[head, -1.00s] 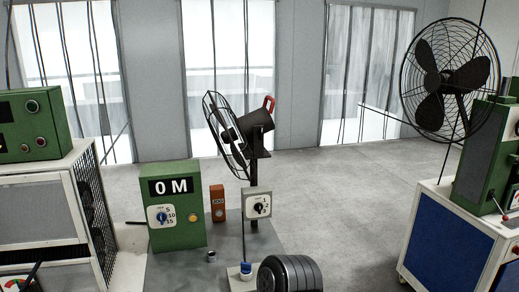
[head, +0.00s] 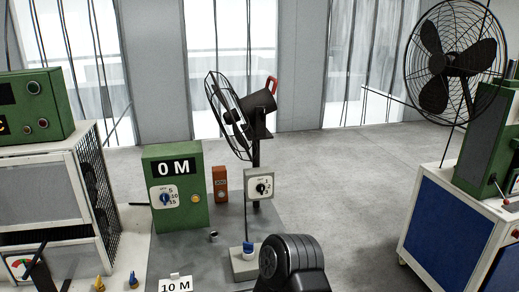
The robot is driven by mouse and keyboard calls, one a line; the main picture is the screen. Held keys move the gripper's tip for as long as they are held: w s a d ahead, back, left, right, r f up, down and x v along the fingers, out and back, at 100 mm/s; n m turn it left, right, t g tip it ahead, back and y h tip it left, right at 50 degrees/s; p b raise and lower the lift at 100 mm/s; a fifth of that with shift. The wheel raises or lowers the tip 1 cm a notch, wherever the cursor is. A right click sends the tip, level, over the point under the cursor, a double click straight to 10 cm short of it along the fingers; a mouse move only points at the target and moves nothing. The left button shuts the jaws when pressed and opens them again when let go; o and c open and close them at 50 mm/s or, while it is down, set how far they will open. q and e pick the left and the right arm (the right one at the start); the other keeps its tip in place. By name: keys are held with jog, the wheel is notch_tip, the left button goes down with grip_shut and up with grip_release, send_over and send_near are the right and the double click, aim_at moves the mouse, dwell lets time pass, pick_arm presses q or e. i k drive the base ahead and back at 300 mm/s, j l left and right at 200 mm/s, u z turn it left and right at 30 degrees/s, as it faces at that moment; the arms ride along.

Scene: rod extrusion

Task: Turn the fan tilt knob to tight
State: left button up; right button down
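A black fan (head: 232,117) stands on a dark post in the middle of the head view, its round cage turned left and tilted. A red handle-like part (head: 272,84) sticks up at the back of its dark motor body (head: 257,104); it looks like the tilt knob. Whether it is tight or loose cannot be told. A grey box with a black dial (head: 262,187) is on the post below.
A green box reading 0 M (head: 176,190) and a small orange box (head: 220,184) stand left of the post. A white 10 M sign (head: 176,285) is at the front. A second fan (head: 452,60) and a blue-sided cabinet (head: 447,225) are right. Open floor (head: 350,170) lies between.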

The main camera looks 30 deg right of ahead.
aim_at(262, 112)
jog(key=z, duration=1.55)
jog(key=i+l+z, duration=0.15)
jog(key=z, duration=0.15)
jog(key=i+l, duration=0.2)
jog(key=i, duration=0.25)
jog(key=i+l, duration=0.2)
jog(key=i, duration=0.25)
